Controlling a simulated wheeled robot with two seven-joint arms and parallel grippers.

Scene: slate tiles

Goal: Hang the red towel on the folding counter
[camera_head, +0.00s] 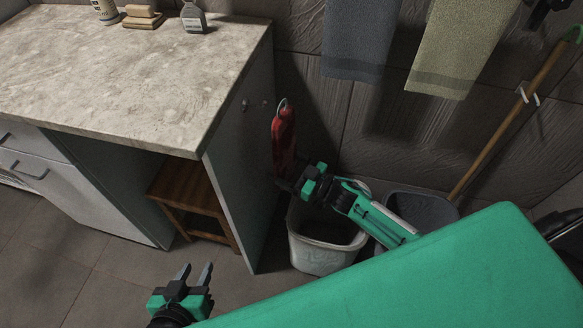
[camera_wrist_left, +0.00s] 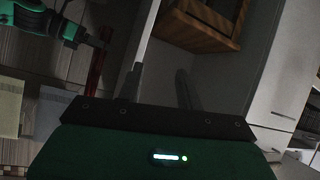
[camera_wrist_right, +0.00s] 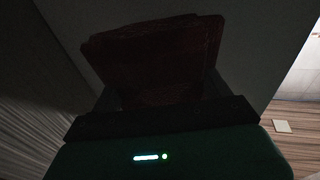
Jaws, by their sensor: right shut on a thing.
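The red towel (camera_head: 284,137) is folded narrow and upright, with a small pale loop at its top, just right of the counter's side panel. My right gripper (camera_head: 285,180) is shut on its lower end. The towel fills the middle of the right wrist view (camera_wrist_right: 155,58) and hides the fingertips. It also shows in the left wrist view (camera_wrist_left: 97,72). The folding counter (camera_head: 130,75) has a pale stone-like top; small knobs or hooks (camera_head: 246,104) show on its side panel. The loop appears apart from them. My left gripper (camera_head: 196,273) is open and empty, low in front of the counter.
A whitish bin (camera_head: 318,256) stands beneath my right forearm, and a grey bucket (camera_head: 425,208) stands behind it. A wooden stool (camera_head: 192,190) is under the counter. Grey (camera_head: 358,35) and green (camera_head: 460,45) towels hang on the wall. A broom handle (camera_head: 510,120) leans at right.

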